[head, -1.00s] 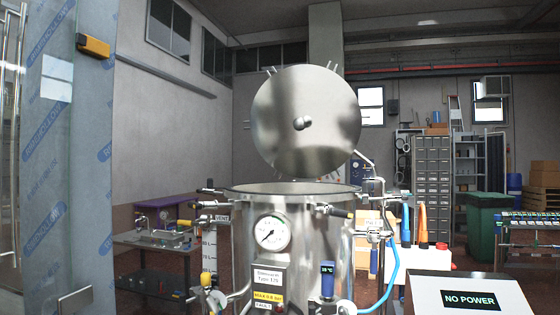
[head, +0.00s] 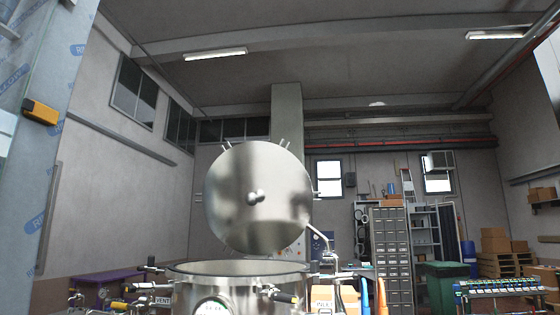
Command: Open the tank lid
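The steel tank (head: 250,287) stands at the lower middle of the head view, cut off by the bottom edge. Its round lid (head: 262,215) is raised and tilted up behind the rim (head: 185,267), with its face and a central knob (head: 256,197) turned toward me. The tank mouth is uncovered. Clamp handles (head: 285,296) stick out around the rim. Neither of my grippers is in view.
A wrapped column with a yellow box (head: 41,112) stands at the left. A purple-topped bench (head: 105,281) is left of the tank. At the right are a drawer cabinet (head: 391,245), a green bin (head: 447,285) and stacked cardboard boxes (head: 495,242).

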